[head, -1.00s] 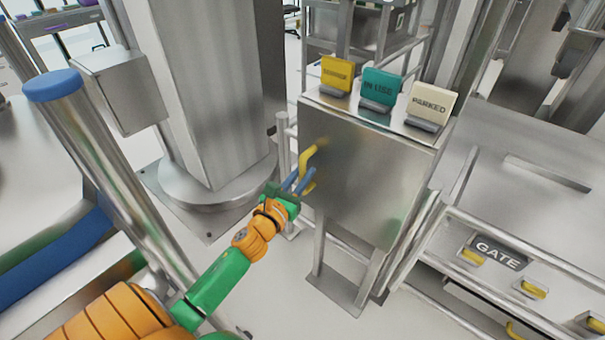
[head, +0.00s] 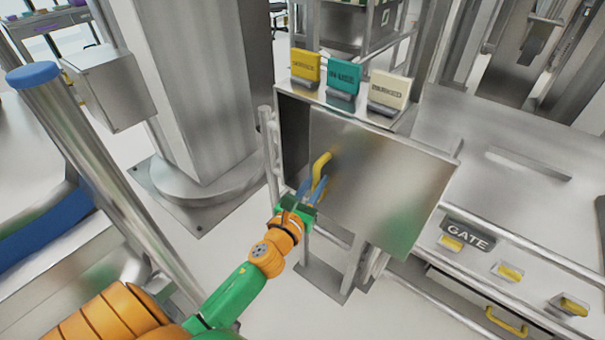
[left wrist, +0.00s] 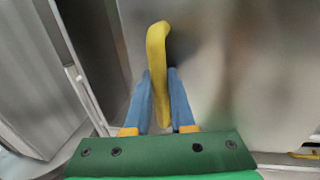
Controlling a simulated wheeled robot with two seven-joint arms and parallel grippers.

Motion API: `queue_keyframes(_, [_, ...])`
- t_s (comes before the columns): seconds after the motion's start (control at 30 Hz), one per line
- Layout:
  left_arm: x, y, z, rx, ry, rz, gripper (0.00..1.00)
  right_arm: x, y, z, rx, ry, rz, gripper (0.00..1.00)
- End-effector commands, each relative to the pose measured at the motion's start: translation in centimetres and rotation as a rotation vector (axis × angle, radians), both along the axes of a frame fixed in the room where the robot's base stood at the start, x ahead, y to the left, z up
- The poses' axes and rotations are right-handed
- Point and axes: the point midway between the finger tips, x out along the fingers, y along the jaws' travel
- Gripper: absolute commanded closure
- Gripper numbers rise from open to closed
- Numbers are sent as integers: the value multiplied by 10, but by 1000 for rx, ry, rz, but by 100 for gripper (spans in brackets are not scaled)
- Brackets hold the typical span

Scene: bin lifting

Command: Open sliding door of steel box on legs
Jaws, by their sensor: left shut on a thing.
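The steel box on legs (head: 285,118) stands in the middle of the head view. Its flat steel sliding door (head: 385,185) is shifted to the right, past the box's right side. A dark opening (head: 294,140) shows at the box's left. The yellow door handle (head: 320,168) is near the door's left edge. My left gripper (head: 312,190) is shut on this handle. In the left wrist view, the blue fingers lie on both sides of the yellow handle (left wrist: 158,60), in front of the door (left wrist: 230,60). My right gripper is not in view.
Yellow, teal and white signs (head: 341,76) stand on top of the box. A steel bench with a GATE label (head: 467,236) is at the right, close to the door's right edge. A thick steel column (head: 195,90) and a blue-capped post (head: 85,150) are at the left.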

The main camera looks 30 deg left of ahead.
Motion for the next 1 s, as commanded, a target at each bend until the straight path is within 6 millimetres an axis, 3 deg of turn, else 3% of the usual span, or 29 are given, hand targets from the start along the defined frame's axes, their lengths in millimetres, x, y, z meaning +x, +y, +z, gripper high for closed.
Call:
queue_keyframes(0.2, [-4, -53, 1, -2, -6, -3, 100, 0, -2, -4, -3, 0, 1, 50])
queue_keyframes(0.4, [-6, -86, 1, -1, -5, -2, 100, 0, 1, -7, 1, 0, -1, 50])
queue_keyframes(0.6, [-8, -100, 1, 2, -5, -2, 100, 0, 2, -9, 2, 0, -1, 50])
queue_keyframes(0.97, [-8, -102, 1, 3, -5, -1, 100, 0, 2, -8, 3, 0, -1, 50])
queue_keyframes(1.0, [-8, -102, 1, 3, -5, -1, 75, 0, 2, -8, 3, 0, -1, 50])
